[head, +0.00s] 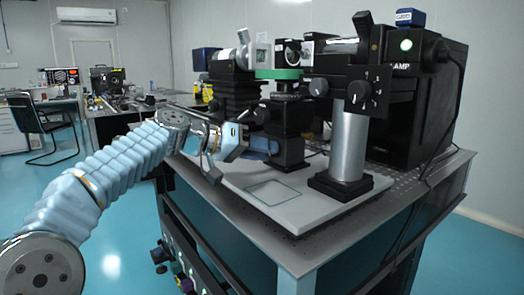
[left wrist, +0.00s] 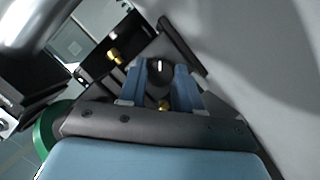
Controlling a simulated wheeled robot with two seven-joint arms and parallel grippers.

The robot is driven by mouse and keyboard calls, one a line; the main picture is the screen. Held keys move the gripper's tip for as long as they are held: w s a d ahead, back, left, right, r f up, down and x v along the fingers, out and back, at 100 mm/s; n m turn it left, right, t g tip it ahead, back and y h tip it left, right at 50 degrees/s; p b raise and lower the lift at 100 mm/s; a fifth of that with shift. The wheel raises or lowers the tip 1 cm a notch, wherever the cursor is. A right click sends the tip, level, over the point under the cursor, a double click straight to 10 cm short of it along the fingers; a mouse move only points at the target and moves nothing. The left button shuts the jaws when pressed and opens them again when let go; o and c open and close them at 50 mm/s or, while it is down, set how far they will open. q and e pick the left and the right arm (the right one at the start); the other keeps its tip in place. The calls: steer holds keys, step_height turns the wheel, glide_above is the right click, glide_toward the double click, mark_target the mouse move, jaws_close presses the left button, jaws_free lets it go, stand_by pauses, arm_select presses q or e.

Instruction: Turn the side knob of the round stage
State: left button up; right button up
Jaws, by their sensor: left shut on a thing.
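The round stage (head: 286,96) stands on a black stack on the optical table, below a green ring (head: 279,74). My left gripper (head: 262,145) reaches in from the left at the lower black block of that stack. In the left wrist view, the black side knob (left wrist: 159,71) with a white mark line sits between the two blue fingers of my left gripper (left wrist: 160,82). The gripper is shut on the knob. In the head view the fingers and the block hide the knob. My right gripper is in neither view.
A white base plate (head: 312,212) lies under the stack. A silver post (head: 350,140) with a black control box (head: 368,91) stands to the right, with a large black case (head: 435,105) behind it.

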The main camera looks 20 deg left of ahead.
arm_select(q)
steer(key=o, duration=0.8)
steer(key=shift+c, duration=0.2)
steer(key=v, duration=1.3)
steer(key=shift+s+a+b, duration=0.2)
steer(key=shift+a+b, duration=0.15)
steer(key=shift+b, duration=0.1)
steer(key=shift+o, duration=0.3)
steer(key=shift+r, duration=0.15)
